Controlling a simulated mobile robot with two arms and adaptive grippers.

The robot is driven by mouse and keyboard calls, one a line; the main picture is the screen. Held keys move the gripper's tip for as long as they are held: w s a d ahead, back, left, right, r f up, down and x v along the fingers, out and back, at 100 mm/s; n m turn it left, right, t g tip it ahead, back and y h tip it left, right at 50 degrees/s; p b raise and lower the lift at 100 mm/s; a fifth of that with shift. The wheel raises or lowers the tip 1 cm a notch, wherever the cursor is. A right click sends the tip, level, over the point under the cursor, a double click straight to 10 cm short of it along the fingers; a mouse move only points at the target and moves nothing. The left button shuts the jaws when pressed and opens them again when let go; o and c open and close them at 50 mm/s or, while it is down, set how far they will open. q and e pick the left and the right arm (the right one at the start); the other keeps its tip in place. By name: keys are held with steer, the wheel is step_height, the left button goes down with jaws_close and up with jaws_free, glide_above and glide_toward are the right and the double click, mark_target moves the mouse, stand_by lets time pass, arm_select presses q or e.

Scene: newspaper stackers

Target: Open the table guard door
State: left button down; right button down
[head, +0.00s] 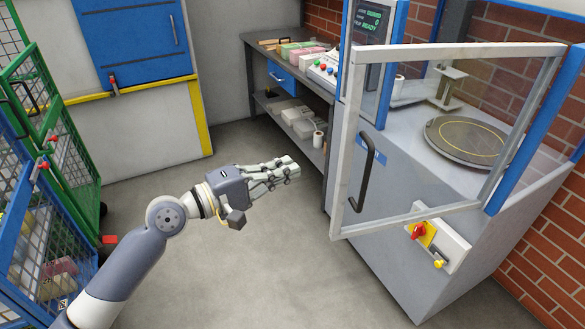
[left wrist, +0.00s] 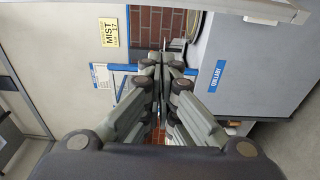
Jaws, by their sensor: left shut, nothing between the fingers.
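The table guard door (head: 353,145) is a clear panel in a pale grey frame, on the right in the head view. It stands at an angle out from the machine, its right side by a blue post; it looks partly open. Its dark bar handle (head: 362,176) is upright near the left edge. My left gripper (head: 289,167) is to the left of the handle, apart from it, with its fingers shut and empty. Its closed fingers also fill the middle of the left wrist view (left wrist: 168,65). My right gripper is in neither view.
The grey machine (head: 395,270) has a round turntable (head: 465,140) behind the panel and a red-and-yellow switch (head: 420,231) low in front. A workbench (head: 262,55) stands behind. Wire cages (head: 50,230) stand at the left. The floor (head: 240,285) between is clear.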

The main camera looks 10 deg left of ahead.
arm_select(q)
steer(key=p+x, duration=0.2)
steer(key=x, duration=0.7)
steer(key=s, duration=0.2)
steer(key=s+d+p, duration=0.1)
steer(key=shift+s+d, duration=0.25)
steer(key=shift+s, duration=0.15)
